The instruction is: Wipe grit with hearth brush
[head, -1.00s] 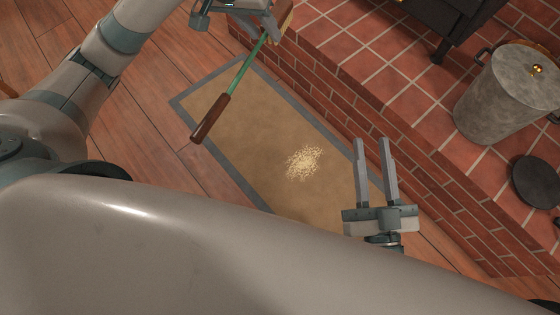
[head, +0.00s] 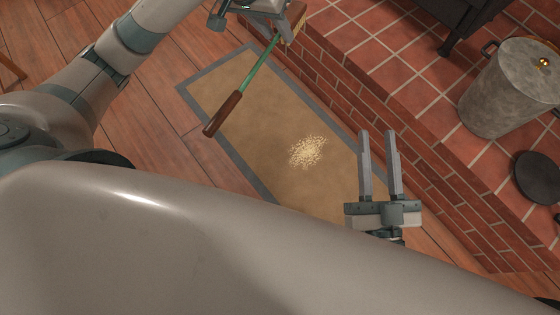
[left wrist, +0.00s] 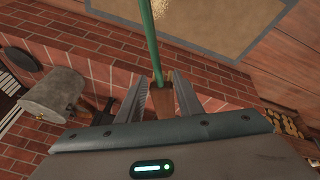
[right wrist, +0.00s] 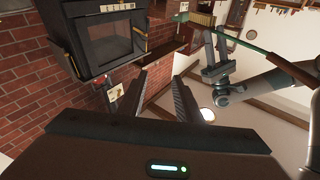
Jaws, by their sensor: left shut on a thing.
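The hearth brush has a green rod (head: 262,65), a brown handle (head: 222,115) and a pale-bristled wooden head (head: 298,20). My left gripper (head: 274,14), at the top of the head view, is shut on its brown head end; the left wrist view shows that wooden block (left wrist: 164,102) between the fingers. The brush is tilted, with its handle towards the lower left. The pale grit (head: 308,151) lies scattered on the tan mat (head: 235,92), apart from the brush. My right gripper (head: 378,135) is open and empty, over the mat's right end in the head view.
A raised brick hearth (head: 420,115) borders the mat. On it stand a lidded grey metal bin (head: 505,90), a dark round pan (head: 538,178) and a black stove (head: 455,15). Wooden floor (head: 150,130) lies open left of the mat.

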